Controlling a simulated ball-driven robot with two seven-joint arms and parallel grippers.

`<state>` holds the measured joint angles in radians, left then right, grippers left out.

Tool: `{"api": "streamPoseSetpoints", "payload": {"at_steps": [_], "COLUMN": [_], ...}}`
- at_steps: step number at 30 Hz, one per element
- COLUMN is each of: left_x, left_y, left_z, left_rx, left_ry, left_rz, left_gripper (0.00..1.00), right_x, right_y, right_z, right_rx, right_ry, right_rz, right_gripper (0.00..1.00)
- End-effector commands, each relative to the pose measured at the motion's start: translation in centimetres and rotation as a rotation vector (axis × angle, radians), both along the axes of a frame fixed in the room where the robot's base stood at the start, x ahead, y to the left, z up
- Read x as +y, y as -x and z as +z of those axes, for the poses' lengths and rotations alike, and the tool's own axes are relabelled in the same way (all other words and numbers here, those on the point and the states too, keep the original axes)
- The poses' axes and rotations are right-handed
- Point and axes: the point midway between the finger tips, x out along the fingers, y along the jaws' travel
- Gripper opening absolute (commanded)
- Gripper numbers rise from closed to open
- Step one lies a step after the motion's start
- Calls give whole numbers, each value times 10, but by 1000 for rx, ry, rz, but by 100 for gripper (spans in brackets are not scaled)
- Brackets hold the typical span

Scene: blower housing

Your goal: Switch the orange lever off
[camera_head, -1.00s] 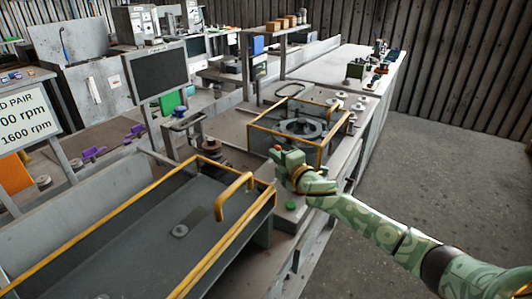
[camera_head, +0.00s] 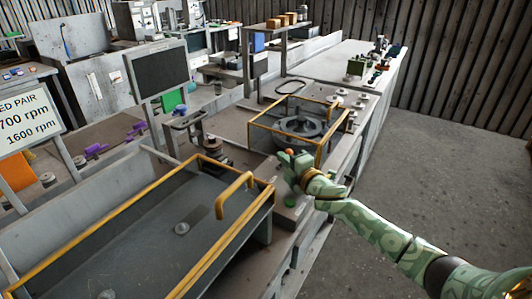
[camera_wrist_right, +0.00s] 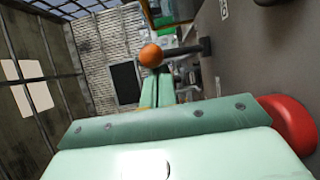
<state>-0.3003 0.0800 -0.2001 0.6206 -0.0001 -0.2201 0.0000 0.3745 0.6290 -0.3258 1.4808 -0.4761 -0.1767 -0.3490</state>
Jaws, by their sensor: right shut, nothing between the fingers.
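The orange lever shows in the right wrist view as a round orange knob (camera_wrist_right: 151,55) on a dark rod running right. In the head view the knob (camera_head: 289,152) is a small orange spot at the gripper's tip. My right gripper (camera_head: 291,162) is pale green, shut and empty, above the bench beside the yellow-framed housing. In the right wrist view its closed fingers (camera_wrist_right: 156,88) point at the knob, which appears just beyond their tips; I cannot tell whether they touch. The lever's base is hidden behind the gripper in the head view. My left gripper is not in view.
The yellow-framed blower housing (camera_head: 250,138) stands just behind the gripper. A green button (camera_head: 290,201) is on the bench below it. A grey tray with a yellow rail and handle (camera_head: 232,190) stands left. A red rounded shape (camera_wrist_right: 290,122) is close by at the right. Open floor lies right.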

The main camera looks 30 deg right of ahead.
Motion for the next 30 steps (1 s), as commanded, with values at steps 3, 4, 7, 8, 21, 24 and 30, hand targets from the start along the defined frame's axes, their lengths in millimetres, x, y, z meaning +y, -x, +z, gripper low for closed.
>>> {"api": "streamPoseSetpoints", "payload": {"at_steps": [3, 4, 7, 8, 21, 24, 30], "left_x": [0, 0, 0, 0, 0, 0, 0], "left_y": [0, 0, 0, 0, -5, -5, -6], "left_z": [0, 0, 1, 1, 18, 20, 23], "left_rx": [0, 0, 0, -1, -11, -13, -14], "left_ry": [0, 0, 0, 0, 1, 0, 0], "left_rz": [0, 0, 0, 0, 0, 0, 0], "left_gripper": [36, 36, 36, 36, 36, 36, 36], "right_x": [1, 1, 1, 1, -5, -7, -9], "right_y": [0, 0, 3, 5, 96, 119, 151], "right_z": [0, 0, 0, 0, 3, 4, 5], "right_rx": [0, 0, 0, 0, 4, 3, 1], "right_ry": [0, -1, -1, -1, -2, -2, -3], "right_rz": [1, 1, 1, 2, 1, 1, 1], "right_gripper": [0, 0, 0, 0, 0, 0, 0]}}
